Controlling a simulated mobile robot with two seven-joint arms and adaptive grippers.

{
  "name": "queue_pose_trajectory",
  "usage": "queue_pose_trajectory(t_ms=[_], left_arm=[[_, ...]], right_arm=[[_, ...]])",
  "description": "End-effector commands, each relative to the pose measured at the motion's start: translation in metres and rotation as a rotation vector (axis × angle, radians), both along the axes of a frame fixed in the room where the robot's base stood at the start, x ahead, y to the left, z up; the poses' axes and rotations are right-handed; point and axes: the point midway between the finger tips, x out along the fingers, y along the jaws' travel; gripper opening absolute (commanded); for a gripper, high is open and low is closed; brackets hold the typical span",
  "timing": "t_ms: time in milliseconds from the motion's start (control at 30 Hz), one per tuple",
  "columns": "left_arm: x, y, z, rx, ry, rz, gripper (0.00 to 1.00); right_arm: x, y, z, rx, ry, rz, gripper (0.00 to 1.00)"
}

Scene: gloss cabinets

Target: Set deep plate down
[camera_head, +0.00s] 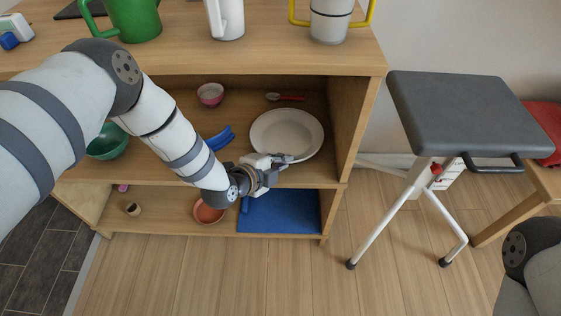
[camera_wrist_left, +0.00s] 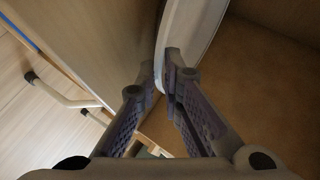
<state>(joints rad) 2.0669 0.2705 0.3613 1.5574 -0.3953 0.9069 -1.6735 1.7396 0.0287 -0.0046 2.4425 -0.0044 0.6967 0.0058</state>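The deep plate (camera_head: 287,133) is white and round, in the right part of the upper shelf compartment. It looks about level; I cannot tell whether its underside touches the shelf board. My left gripper (camera_head: 287,160) reaches in from the front at the plate's near rim. In the left wrist view the plate's rim (camera_wrist_left: 193,30) runs down between the two fingertips (camera_wrist_left: 160,75), which are close together on either side of it. The gripper appears shut on the rim. My right gripper is out of view; only part of my right arm shows at the lower right.
The upper shelf (camera_head: 252,172) also holds a pink bowl (camera_head: 210,94), a red-handled utensil (camera_head: 285,97), a blue item (camera_head: 219,138) and a green bowl (camera_head: 107,142). Below are an orange bowl (camera_head: 208,211) and blue mat (camera_head: 280,211). A grey stool (camera_head: 455,110) stands to the right.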

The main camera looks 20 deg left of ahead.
Motion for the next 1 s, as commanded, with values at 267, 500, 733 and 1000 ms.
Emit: queue_pose_trajectory(t_ms=[267,500,733,1000], left_arm=[[0.000,0.000,0.001,0.000,-0.001,0.000,0.14],[-0.020,0.008,0.018,0.000,-0.002,-0.001,0.14],[-0.068,0.024,0.049,0.000,-0.003,0.000,0.14],[-0.096,0.034,0.063,0.000,-0.002,0.000,0.14]], right_arm=[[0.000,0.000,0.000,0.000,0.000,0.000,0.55],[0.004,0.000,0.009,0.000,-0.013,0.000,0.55],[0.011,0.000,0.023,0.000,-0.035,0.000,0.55],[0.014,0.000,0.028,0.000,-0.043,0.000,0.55]])
